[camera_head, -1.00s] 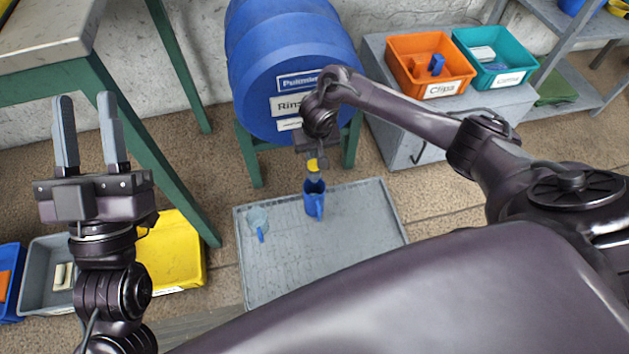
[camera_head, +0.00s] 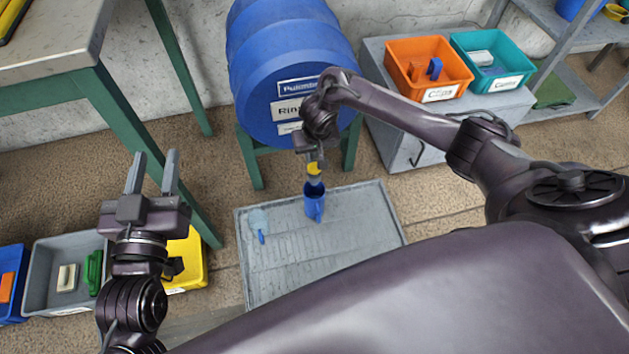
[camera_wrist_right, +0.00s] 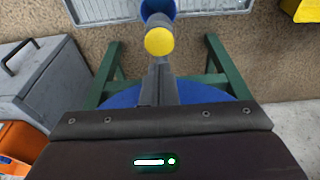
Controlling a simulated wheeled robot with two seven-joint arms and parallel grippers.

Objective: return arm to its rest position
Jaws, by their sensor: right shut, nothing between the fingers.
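My left gripper (camera_head: 153,172) is open and empty. It points up at the left of the head view, above the floor bins and beside the green table leg. My right gripper (camera_head: 313,160) is shut with nothing between its fingers, in front of the blue barrel (camera_head: 280,60). Its closed fingers (camera_wrist_right: 160,85) point at a yellow round knob (camera_wrist_right: 159,41) in the right wrist view; whether they touch it I cannot tell. The knob also shows in the head view (camera_head: 314,169), just above a blue mug (camera_head: 314,207). The mug stands upright on a grey tray (camera_head: 350,265).
A clear cup with a blue handle (camera_head: 258,222) is on the tray. A grey bin (camera_head: 40,275), a blue bin (camera_head: 12,262) and a yellow bin (camera_head: 195,262) stand lower left. Orange (camera_head: 397,72) and teal (camera_head: 480,40) bins sit on a grey cabinet (camera_head: 400,150). A green-legged table (camera_head: 105,105) is upper left.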

